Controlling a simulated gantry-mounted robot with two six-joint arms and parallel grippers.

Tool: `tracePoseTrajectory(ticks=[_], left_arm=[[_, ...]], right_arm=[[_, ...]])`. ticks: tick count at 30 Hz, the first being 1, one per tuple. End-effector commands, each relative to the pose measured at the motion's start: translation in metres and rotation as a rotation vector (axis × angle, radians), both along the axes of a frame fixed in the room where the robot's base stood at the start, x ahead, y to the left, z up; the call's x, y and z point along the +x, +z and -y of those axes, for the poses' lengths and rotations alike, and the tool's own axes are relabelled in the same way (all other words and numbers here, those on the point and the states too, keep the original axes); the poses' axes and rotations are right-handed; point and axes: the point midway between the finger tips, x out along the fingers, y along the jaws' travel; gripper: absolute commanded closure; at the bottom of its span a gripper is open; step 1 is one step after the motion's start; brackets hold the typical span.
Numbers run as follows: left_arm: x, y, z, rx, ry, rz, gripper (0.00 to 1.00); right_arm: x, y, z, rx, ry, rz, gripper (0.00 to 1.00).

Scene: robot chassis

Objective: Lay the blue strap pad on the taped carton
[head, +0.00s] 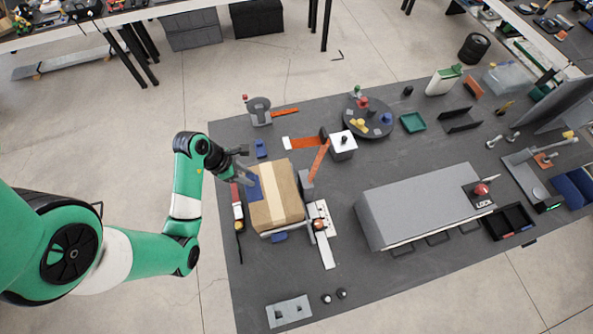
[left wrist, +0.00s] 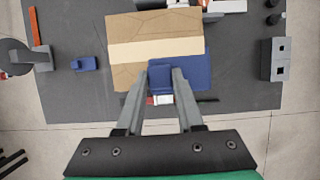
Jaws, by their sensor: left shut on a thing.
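The taped carton (head: 287,207) is a brown box with a pale tape strip, on the dark table; it also shows in the left wrist view (left wrist: 135,28). The blue strap pad (head: 255,189) overlaps the carton's left edge in the head view. In the left wrist view the pad (left wrist: 198,73) covers the carton's lower right corner. My left gripper (head: 247,179) is shut on the pad's raised darker blue part, which sits between the fingertips (left wrist: 161,76). I cannot tell whether the pad touches the carton top. My right gripper is not in view.
A red and white tool (head: 237,207) lies left of the carton. An orange-armed clamp (head: 319,160) and a metal plate (head: 323,235) stand close on its right. A large grey box (head: 415,205) is farther right. The table front between carton and grey block (head: 289,311) is mostly clear.

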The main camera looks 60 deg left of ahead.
Motion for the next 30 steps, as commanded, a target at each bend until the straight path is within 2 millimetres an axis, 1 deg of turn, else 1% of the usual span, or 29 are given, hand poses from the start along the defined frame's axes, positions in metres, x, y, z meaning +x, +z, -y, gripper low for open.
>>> tracePoseTrajectory(ticks=[2,5,6,9,11,12,15,19,26,27,30], left_arm=[[0.012,-0.006,-0.001,0.000,-0.007,0.000,1.00],[0.038,-0.018,-0.004,-0.001,-0.009,0.000,1.00],[0.050,-0.023,-0.005,0.000,-0.009,-0.001,1.00],[0.077,-0.035,-0.009,0.000,-0.008,0.000,1.00],[0.091,-0.042,-0.011,0.000,-0.006,0.000,1.00],[0.096,-0.054,-0.011,-0.002,-0.004,-0.002,1.00],[0.112,-0.073,-0.014,-0.001,-0.004,-0.001,1.00],[0.126,-0.089,-0.016,0.000,-0.003,0.000,1.00],[0.133,-0.096,-0.017,0.001,-0.002,0.000,1.00],[0.137,-0.102,-0.017,0.001,-0.003,0.000,1.00],[0.135,-0.120,-0.017,-0.001,-0.001,-0.002,1.00]], right_arm=[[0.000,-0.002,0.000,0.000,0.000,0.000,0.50],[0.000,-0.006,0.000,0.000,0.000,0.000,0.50],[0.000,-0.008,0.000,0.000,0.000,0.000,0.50],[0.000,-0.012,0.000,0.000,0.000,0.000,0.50],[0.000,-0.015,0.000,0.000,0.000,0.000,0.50],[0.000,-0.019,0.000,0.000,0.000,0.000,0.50],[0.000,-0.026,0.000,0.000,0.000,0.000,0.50],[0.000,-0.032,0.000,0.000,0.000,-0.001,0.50],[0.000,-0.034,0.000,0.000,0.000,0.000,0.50],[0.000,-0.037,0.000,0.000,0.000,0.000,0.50],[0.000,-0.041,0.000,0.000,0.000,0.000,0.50]])
